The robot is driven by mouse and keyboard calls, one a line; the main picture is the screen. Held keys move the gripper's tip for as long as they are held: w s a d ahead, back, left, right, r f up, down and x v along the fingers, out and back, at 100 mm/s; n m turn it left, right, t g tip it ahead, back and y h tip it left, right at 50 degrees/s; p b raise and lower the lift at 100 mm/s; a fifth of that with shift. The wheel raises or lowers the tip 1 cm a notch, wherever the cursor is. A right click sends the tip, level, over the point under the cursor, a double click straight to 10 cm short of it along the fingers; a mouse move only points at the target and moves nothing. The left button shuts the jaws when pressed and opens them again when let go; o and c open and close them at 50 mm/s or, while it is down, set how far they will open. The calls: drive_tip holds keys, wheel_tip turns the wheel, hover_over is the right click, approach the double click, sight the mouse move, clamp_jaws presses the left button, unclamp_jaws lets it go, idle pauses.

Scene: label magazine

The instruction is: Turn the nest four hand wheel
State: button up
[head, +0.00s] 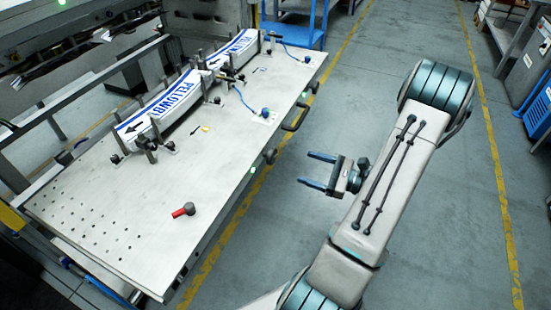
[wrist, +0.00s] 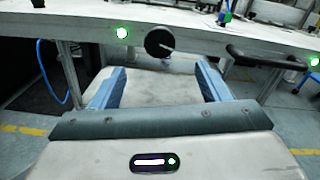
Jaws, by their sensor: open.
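A black round hand wheel (wrist: 160,42) sits on the front edge of the machine table, centred ahead of my gripper in the wrist view. It also shows small in the head view (head: 269,156). I cannot read any nest number on it. My gripper (head: 307,168) is open and empty, beside the table edge and to the right of the wheel in the head view. In the wrist view, the two blue fingers (wrist: 160,70) point toward the wheel, one on each side and below it, with a gap in between.
The metal table (head: 120,220) carries white label stacks (head: 160,105), posts and a red-handled lever (head: 183,210). The floor (head: 250,265) beside the table is clear.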

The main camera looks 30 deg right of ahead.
sight(274, 157)
drive_tip(key=x, duration=1.1)
drive_tip(key=shift+w+a, duration=0.15)
drive_tip(key=c, duration=1)
